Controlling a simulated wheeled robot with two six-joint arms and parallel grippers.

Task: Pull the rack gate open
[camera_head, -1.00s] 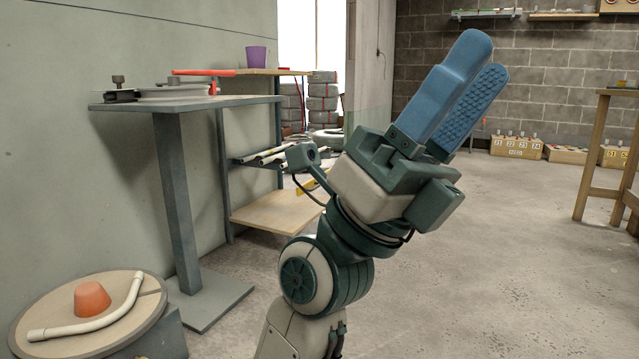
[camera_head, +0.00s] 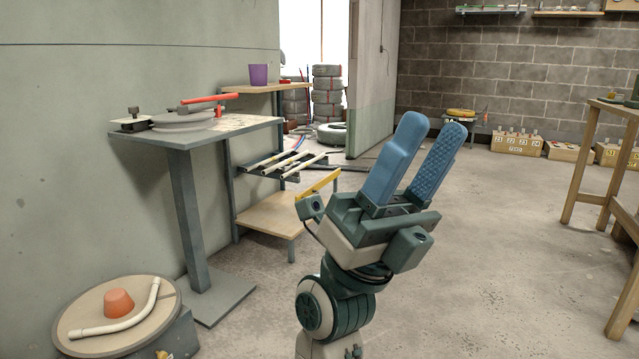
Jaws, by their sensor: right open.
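A rack (camera_head: 230,190) with pale conduit lengths (camera_head: 283,162) on its arms stands at the left, against the wall. A yellow bar (camera_head: 318,187) sticks out at its front right, slanting up to the right; it looks like the rack gate, but I cannot tell for certain. Its lower end is close behind my right gripper's body in the picture. My right gripper (camera_head: 432,126) has blue fingers pointing up, spread apart with nothing between them. Its fingers are to the right of the yellow bar, not touching it. My left gripper is out of view.
A grey pedestal table (camera_head: 236,127) with a disc and red-handled tool stands left. Below it, a round board (camera_head: 83,336) holds an orange cone and bent pipe. A purple cup (camera_head: 258,74) stands on the rack's top. A wooden stand (camera_head: 586,165) is right; the middle floor is clear.

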